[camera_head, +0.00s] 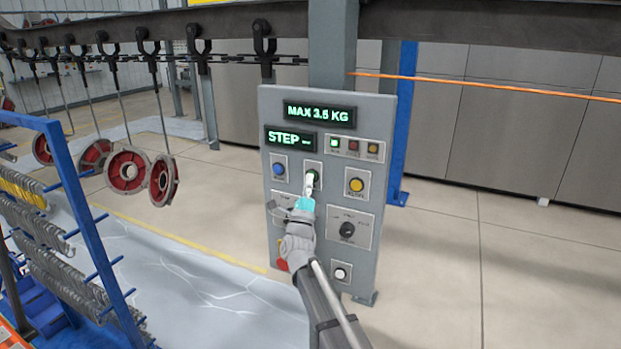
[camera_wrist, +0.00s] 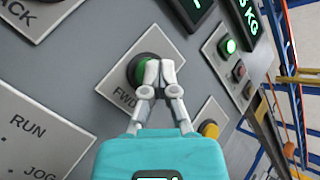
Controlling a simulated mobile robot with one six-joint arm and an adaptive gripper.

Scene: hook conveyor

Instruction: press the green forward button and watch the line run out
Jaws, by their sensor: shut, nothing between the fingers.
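The grey control panel (camera_head: 270,230) stands upright in the middle of the head view. The green button (camera_wrist: 136,72), on a plate marked FWD, sits in its upper middle. In the head view the green button (camera_head: 312,176) is partly covered by my gripper. My gripper (camera_head: 310,180) is shut and empty, its fingertips right at the button's face. In the wrist view the gripper (camera_wrist: 160,68) overlaps the button's right part; I cannot tell whether it is pressed in. The hook line (camera_head: 230,58) runs overhead, with red wheels (camera_head: 127,171) hanging at the left.
The panel displays (camera_head: 290,138) read STEP and MAX 3.5 KG. A blue button (camera_head: 279,169), a yellow button (camera_head: 357,185) and a black selector (camera_head: 347,229) are close by. A blue rack (camera_head: 75,190) with hooks stands at the left. The floor at the right is clear.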

